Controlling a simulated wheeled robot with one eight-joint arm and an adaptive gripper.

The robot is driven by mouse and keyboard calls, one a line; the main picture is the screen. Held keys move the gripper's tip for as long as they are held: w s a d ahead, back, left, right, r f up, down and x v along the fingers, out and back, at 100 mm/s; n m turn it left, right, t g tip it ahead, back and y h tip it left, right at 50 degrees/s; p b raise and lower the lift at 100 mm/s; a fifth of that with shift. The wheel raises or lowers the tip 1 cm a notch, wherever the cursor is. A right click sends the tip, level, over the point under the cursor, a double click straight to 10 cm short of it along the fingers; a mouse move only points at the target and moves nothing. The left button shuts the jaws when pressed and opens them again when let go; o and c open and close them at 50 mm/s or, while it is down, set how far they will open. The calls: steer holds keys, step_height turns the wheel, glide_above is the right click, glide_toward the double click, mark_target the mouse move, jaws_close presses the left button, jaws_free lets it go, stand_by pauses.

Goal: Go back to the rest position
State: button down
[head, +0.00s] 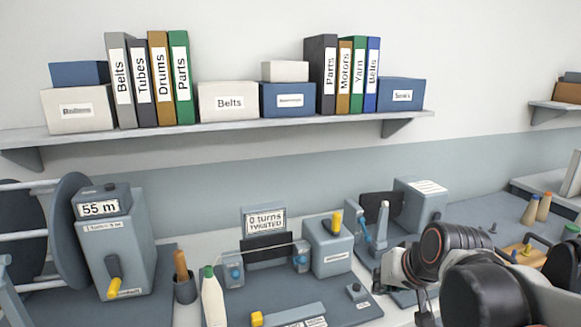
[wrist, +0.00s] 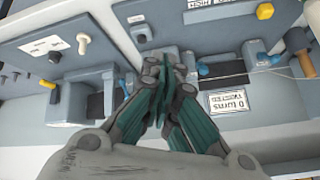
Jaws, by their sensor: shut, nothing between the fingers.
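My gripper (wrist: 160,75) is in the middle of the wrist view, its fingers shut with nothing held. It hangs over the grey bench machines. In the head view my arm fills the lower right, and only a little of the gripper (head: 425,305) shows at the bottom edge. The twisting machine (head: 330,248) with the "0 turns TWISTED" sign (head: 265,220) stands left of my arm. The sign also shows in the wrist view (wrist: 229,101), to the right of the fingers.
A grey counter box reading "55 m" (head: 120,250) stands at left beside a large reel (head: 70,230). A white bottle (head: 212,298) stands in front. A shelf (head: 230,127) with binders and boxes runs along the wall above.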

steer(key=s+d+f+n+h, duration=0.1)
steer(key=s, duration=1.3)
steer(key=shift+s+f+n+h, duration=0.25)
steer(key=shift+s+n+h, duration=0.05)
steer(key=shift+n, duration=0.1)
